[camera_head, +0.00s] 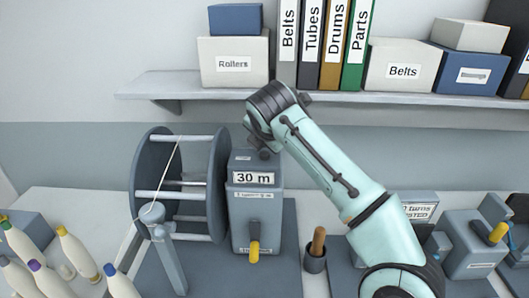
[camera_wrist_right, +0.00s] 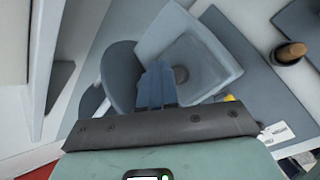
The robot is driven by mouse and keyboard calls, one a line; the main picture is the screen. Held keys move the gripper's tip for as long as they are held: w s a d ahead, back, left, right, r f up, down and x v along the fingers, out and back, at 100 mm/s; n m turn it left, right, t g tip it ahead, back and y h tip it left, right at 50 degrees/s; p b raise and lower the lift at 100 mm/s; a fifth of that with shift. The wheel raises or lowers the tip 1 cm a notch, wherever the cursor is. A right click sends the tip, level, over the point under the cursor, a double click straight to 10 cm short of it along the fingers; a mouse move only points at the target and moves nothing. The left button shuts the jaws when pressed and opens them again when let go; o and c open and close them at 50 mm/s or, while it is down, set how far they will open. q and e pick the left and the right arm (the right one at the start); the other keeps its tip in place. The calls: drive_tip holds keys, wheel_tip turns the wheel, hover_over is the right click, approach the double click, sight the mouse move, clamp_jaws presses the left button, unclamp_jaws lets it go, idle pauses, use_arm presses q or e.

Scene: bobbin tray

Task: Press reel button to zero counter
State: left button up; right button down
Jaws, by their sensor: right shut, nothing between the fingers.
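The reel (camera_head: 180,190) stands on the left of the bench in the head view, with a white line running over it. Beside it is a grey-blue box (camera_head: 253,208) with a "30 m" label on its front and a yellow-handled lever (camera_head: 254,250) low down. In the right wrist view, the box top (camera_wrist_right: 205,55) shows a round dark button (camera_wrist_right: 181,74). My right gripper (camera_wrist_right: 157,68) is shut and empty over the box top, its fingertips just left of the button in that view. Contact cannot be told. In the head view my wrist mostly hides the fingers.
Several bobbins (camera_head: 75,250) stand at the left. A wooden-handled tool sits in a dark cup (camera_head: 315,259) right of the box. Another box with a yellow handle (camera_head: 470,246) is at the right. A shelf (camera_head: 330,97) with binders and cartons runs above.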

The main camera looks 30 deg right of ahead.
drive_tip(key=shift+f, duration=0.1)
idle(0.5)
use_arm(q)
drive_tip(key=shift+s+f, duration=0.1)
use_arm(e)
drive_tip(key=shift+f, duration=0.35)
use_arm(q)
drive_tip(key=shift+s+f+b, duration=0.25)
drive_tip(key=shift+b, duration=0.05)
use_arm(e)
drive_tip(key=shift+f, duration=0.55)
drive_tip(key=shift+r, duration=0.1)
idle(0.4)
use_arm(q)
drive_tip(key=shift+w+r+p, duration=0.75)
drive_tip(key=shift+w+r, duration=0.2)
drive_tip(key=shift+w, duration=0.1)
use_arm(e)
drive_tip(key=shift+w+r, duration=0.1)
drive_tip(key=shift+r, duration=0.75)
drive_tip(key=shift+r, duration=0.1)
